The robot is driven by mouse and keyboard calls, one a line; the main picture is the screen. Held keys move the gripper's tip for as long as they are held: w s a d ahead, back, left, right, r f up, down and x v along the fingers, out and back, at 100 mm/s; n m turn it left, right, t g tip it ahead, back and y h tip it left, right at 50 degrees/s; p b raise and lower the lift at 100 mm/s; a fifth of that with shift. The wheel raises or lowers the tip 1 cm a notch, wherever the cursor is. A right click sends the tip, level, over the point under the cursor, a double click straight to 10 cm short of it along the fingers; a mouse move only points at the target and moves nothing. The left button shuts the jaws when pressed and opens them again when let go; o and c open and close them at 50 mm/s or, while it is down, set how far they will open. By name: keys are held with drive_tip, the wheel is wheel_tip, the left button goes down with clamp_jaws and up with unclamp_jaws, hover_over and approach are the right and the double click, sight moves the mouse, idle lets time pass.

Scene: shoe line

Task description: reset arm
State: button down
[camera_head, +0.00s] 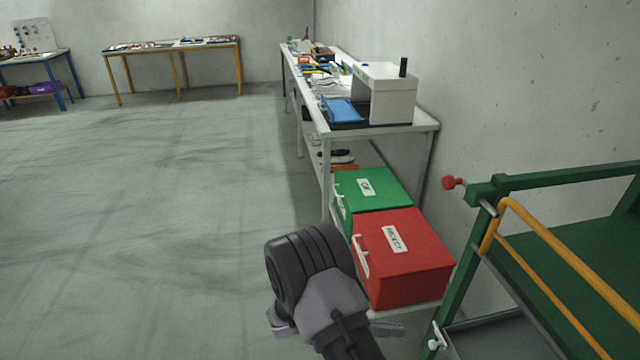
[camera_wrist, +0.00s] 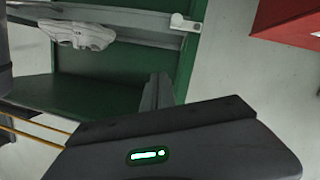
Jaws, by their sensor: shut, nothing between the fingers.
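My arm (camera_head: 318,285) reaches into the bottom middle of the head view, left of the red box and over the floor. My gripper (camera_wrist: 158,88) shows in the wrist view as dark fingers, shut and empty, in front of a green surface. Its dark body with a lit green indicator fills the lower part of that view. In the head view I cannot make out the fingertips.
A red box (camera_head: 412,262) and a green box (camera_head: 372,190) stand right of my arm. A green cart (camera_head: 575,265) with yellow rails stands at right. A pale shoe (camera_wrist: 85,34) shows in the wrist view. A white workbench (camera_head: 425,123) runs along the wall. The left floor is clear.

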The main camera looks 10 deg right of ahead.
drive_tip(key=s+a+r+n+g+y, duration=0.15)
drive_tip(key=s+r+y, duration=0.25)
drive_tip(key=r, duration=0.4)
drive_tip(key=s+a+r+n+y, duration=0.1)
drive_tip(key=s+r+n+y, duration=0.1)
drive_tip(key=s+r+y, duration=0.4)
drive_tip(key=s+a+r+n+t+y, duration=0.3)
drive_tip(key=a+r+t, duration=0.1)
drive_tip(key=r, duration=0.2)
drive_tip(key=s+a+r+n+t+y, duration=0.3)
drive_tip(key=s+a+r+t+y, duration=0.1)
drive_tip(key=a+r+t, duration=0.1)
drive_tip(key=shift+r+n, duration=0.35)
drive_tip(key=shift+r, duration=0.55)
